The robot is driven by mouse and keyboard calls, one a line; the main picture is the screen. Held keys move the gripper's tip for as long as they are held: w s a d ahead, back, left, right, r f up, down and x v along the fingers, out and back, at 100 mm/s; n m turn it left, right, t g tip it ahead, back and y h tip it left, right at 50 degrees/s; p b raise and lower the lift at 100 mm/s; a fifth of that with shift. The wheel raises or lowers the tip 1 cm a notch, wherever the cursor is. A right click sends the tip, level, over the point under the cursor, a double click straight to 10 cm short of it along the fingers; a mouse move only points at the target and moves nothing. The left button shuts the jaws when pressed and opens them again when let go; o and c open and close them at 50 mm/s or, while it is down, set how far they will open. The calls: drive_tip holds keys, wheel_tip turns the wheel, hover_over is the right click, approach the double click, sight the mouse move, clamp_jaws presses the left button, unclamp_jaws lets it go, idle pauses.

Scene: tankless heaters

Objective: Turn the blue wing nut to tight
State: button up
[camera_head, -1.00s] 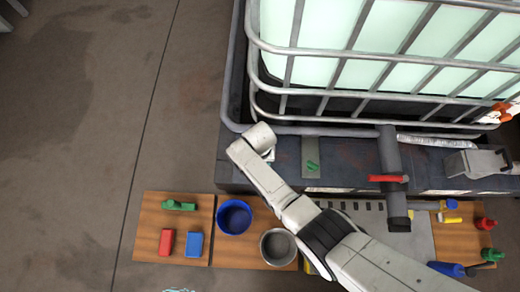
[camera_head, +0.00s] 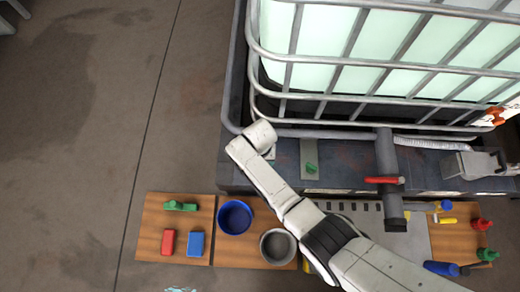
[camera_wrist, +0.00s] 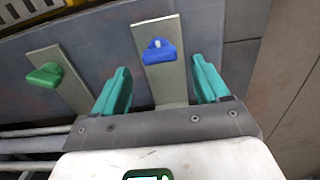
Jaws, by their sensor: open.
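The blue wing nut (camera_wrist: 160,51) sits on a pale metal plate (camera_wrist: 173,90) in the wrist view, its wings lying roughly left to right. My gripper (camera_wrist: 161,80) is open, with its two teal fingers on either side of the plate, short of the nut and not touching it. A green wing nut (camera_wrist: 44,75) on a second plate is to the left in the wrist view; a green nut also shows in the head view (camera_head: 311,168). In the head view my arm hides the blue nut and my fingers.
A caged white tank (camera_head: 370,45) stands behind the dark ledge. A pipe with a red handle (camera_head: 382,180) is to the right. Below are wooden boards with a blue bowl (camera_head: 235,217), a grey bowl (camera_head: 278,246), and red (camera_head: 168,242) and blue (camera_head: 195,244) blocks.

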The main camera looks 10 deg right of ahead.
wheel_tip(320, 180, up, 7)
drive_tip(key=p, duration=0.2)
drive_tip(key=shift+f, duration=0.15)
idle(0.4)
